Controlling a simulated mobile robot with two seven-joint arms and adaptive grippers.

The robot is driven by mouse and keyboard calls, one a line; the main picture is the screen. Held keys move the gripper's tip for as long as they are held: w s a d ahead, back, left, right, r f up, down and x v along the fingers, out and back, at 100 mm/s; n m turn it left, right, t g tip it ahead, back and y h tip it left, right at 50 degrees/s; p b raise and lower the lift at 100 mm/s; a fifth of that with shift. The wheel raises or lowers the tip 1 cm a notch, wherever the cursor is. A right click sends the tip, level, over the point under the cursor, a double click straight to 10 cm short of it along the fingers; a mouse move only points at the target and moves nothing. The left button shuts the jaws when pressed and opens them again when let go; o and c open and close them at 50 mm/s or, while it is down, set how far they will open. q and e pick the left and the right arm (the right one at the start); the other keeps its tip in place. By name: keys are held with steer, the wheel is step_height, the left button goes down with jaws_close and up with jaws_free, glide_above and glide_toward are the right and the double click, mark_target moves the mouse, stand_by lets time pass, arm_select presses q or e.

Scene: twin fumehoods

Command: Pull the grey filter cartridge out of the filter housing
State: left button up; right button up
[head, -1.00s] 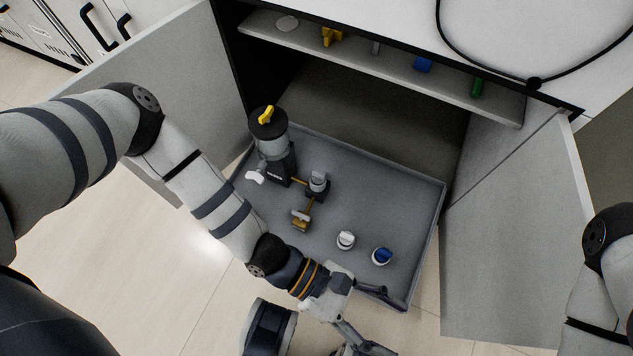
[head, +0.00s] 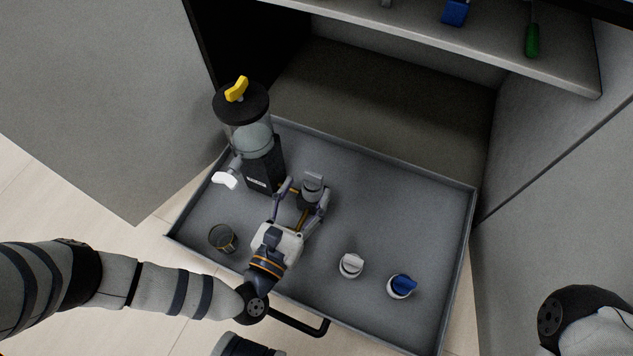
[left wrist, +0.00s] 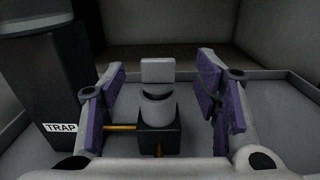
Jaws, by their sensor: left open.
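The grey filter cartridge (head: 313,181) stands upright in the dark filter housing (head: 306,201) on the grey tray. In the left wrist view, the cartridge (left wrist: 157,90) shows a flat grip tab on a round neck, seated in the dark block of the housing (left wrist: 159,136). Brass pipes run from the block. My left gripper (head: 306,192) is open, with one finger on each side of the cartridge. In the left wrist view, gaps show between the purple finger pads and the cartridge. My right gripper is not in view.
A trap vessel (head: 262,163) with a yellow-handled lid stands close left of the housing. A white-handled knob (head: 351,265), a blue-handled knob (head: 401,286) and a round cup (head: 223,238) are on the tray (head: 405,210). A shelf (head: 490,45) overhangs behind; cabinet doors flank it.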

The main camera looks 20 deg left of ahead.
mark_target(313, 176)
arm_select(q)
steer(key=w+b, duration=0.1)
steer(key=w, duration=0.2)
steer(key=w+b, duration=0.1)
steer(key=w, duration=0.1)
steer(key=shift+a+f+b, duration=0.1)
steer(key=shift+f+b, duration=0.25)
steer(key=shift+w+r, duration=0.1)
steer(key=shift+w, duration=0.1)
steer(key=c, duration=1.2)
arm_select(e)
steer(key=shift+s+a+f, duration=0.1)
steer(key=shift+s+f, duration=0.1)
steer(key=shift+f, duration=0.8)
arm_select(q)
steer(key=shift+o, duration=0.2)
steer(key=shift+r, duration=0.15)
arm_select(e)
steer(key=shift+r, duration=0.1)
